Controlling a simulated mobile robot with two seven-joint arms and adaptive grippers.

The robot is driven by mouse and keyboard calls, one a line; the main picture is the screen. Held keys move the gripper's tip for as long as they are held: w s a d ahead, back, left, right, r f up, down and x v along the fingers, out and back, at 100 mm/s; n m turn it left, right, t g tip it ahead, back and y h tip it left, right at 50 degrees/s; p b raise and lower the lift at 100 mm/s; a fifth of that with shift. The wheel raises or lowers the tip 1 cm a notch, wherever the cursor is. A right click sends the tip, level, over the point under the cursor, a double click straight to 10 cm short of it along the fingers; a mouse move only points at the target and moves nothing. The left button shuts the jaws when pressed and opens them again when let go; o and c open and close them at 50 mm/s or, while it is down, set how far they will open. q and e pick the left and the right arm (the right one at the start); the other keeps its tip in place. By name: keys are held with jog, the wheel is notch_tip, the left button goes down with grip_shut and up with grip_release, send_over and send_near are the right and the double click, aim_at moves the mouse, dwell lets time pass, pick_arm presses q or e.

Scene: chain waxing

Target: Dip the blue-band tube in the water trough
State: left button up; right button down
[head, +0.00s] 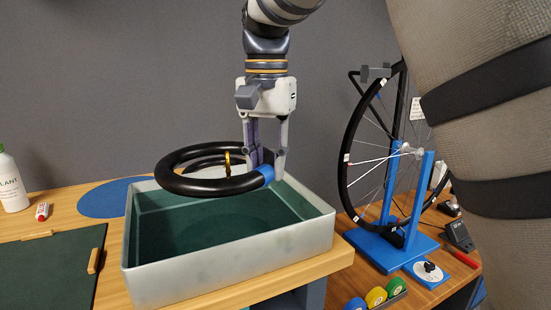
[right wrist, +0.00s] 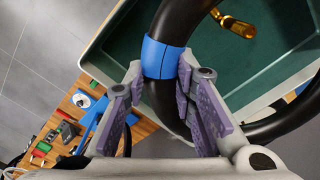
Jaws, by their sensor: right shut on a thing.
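The black ring-shaped tube (head: 185,186) has a blue band (head: 266,173) and a brass valve stem (head: 228,163). My right gripper (head: 266,165) points down and is shut on the tube beside the blue band. In the right wrist view, its fingers (right wrist: 160,85) lie on both sides of the tube by the band (right wrist: 160,59). The tube is held over the back part of the water trough (head: 235,260), a pale box with a dark green inside. I cannot tell whether the tube touches the water. My left gripper is not in view.
A bicycle wheel (head: 345,175) stands in a blue stand (head: 395,250) at right. Several coloured rolls (head: 376,297) lie in front of it. A green mat (head: 50,270), white bottle (head: 12,182) and blue disc (head: 105,200) are left of the trough. A wall stands behind.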

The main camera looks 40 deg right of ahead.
jog(key=shift+f, duration=6.55)
jog(key=shift+r, duration=0.1)
jog(key=shift+r, duration=6.5)
